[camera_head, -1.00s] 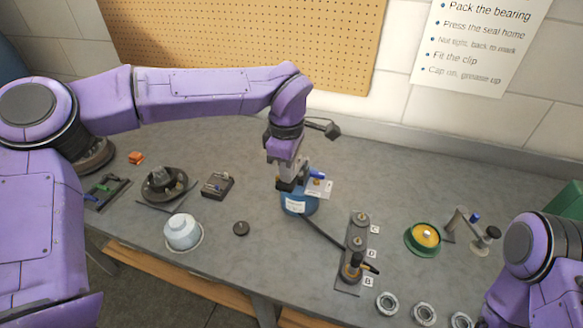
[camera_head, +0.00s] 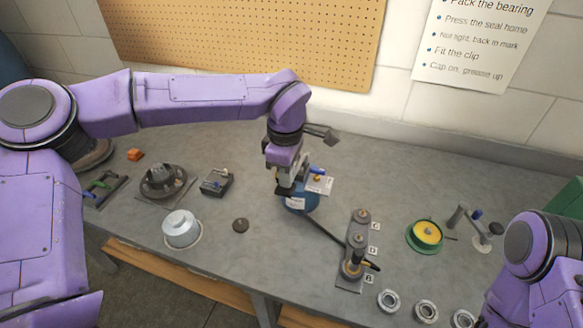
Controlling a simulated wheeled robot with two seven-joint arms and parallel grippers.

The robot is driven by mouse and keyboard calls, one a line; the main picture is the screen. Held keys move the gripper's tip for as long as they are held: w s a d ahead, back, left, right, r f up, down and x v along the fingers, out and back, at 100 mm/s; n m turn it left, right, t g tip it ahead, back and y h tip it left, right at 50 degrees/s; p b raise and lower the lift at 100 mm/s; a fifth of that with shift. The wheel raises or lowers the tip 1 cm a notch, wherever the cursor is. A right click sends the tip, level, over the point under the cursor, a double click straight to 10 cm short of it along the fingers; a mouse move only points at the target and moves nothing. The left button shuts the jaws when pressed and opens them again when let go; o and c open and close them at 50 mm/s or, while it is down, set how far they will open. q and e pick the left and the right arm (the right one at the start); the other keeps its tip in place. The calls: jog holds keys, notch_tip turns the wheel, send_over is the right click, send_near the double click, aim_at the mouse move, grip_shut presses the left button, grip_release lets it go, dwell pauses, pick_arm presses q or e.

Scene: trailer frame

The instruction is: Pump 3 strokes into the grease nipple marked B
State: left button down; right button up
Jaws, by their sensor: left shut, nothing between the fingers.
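A blue grease pump (camera_head: 300,203) with a white label stands mid-bench. A blue handle (camera_head: 317,171) shows just right of my left gripper. My left gripper (camera_head: 286,192) is shut and empty, pointing down over the pump; whether it touches the pump I cannot tell. A dark hose (camera_head: 322,230) runs from the pump to the grey nipple plate (camera_head: 347,284). The plate carries tags C (camera_head: 375,226), D (camera_head: 373,252) and B (camera_head: 369,279). A dark coupler (camera_head: 352,268) stands at the nipple by tag B; its seating is unclear. My right gripper is out of view.
Left on the bench are a white-grey cup (camera_head: 181,228), a dark hub (camera_head: 163,181), a small dark box (camera_head: 216,182) and a dark cap (camera_head: 240,225). A green-rimmed yellow tub (camera_head: 425,235) and several rings (camera_head: 389,301) lie right. The bench behind the plate is clear.

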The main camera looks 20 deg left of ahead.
aim_at(286, 190)
pick_arm(q)
jog(key=shift+f, duration=0.15)
jog(key=shift+s+f+b, duration=0.15)
jog(key=shift+f+b, duration=0.35)
jog(key=shift+f, duration=0.6)
jog(key=shift+f+b, duration=0.4)
jog(key=shift+f, duration=0.6)
jog(key=r+p, duration=0.4)
jog(key=p, duration=0.1)
jog(key=w+r+p, duration=0.1)
jog(key=r+p, duration=0.2)
jog(key=shift+f, duration=0.1)
jog(key=shift+s+f+b, duration=0.2)
jog(key=shift+f+b, duration=0.05)
jog(key=shift+f, duration=0.35)
jog(key=shift+s+f+b, duration=0.15)
jog(key=shift+f+b, duration=0.05)
jog(key=shift+f, duration=0.5)
